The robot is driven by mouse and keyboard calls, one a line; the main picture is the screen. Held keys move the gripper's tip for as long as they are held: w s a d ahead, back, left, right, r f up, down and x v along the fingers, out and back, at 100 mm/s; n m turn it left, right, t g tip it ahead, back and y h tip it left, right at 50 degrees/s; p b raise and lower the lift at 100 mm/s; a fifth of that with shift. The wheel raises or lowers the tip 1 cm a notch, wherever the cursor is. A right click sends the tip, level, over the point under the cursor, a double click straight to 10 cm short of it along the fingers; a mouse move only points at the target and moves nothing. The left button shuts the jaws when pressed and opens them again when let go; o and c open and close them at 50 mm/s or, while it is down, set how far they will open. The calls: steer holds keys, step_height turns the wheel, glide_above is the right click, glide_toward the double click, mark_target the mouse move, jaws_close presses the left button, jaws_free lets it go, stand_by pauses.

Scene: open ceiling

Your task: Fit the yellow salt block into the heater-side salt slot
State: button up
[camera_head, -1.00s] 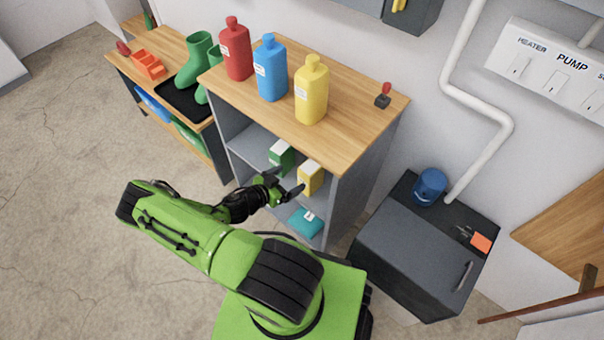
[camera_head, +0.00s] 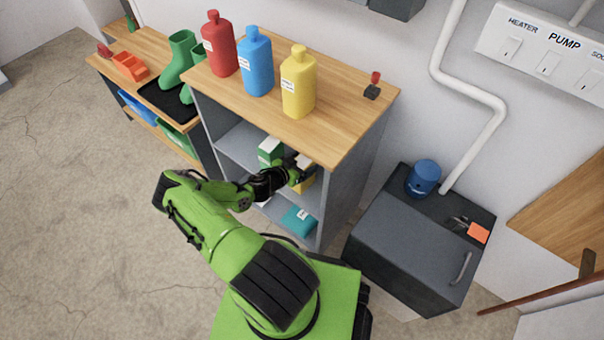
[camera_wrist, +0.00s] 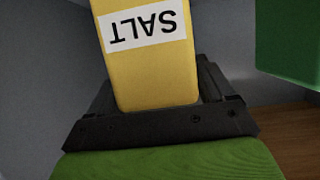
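The yellow salt block (camera_head: 309,178) stands in the open grey shelf unit, partly hidden by my gripper. In the wrist view the block (camera_wrist: 150,60) shows a white SALT label upside down and its end lies close to the palm. My gripper (camera_head: 300,172) is at the block, with dark fingers (camera_wrist: 155,100) on both sides of it. No clear gap shows between fingers and block, but I cannot tell whether they are clamped. No salt slot is recognisable in these views; a HEATER label is on the wall switch panel (camera_head: 545,40).
A green box (camera_head: 270,151) stands left of the salt block, and a teal packet (camera_head: 299,220) lies on a lower shelf. The shelf unit's wooden top (camera_head: 345,100) is overhead, its side wall to the right. A dark cabinet (camera_head: 410,245) stands to the right.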

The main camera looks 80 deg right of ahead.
jaws_close()
steer(key=shift+r, duration=0.15)
steer(key=shift+r, duration=0.1)
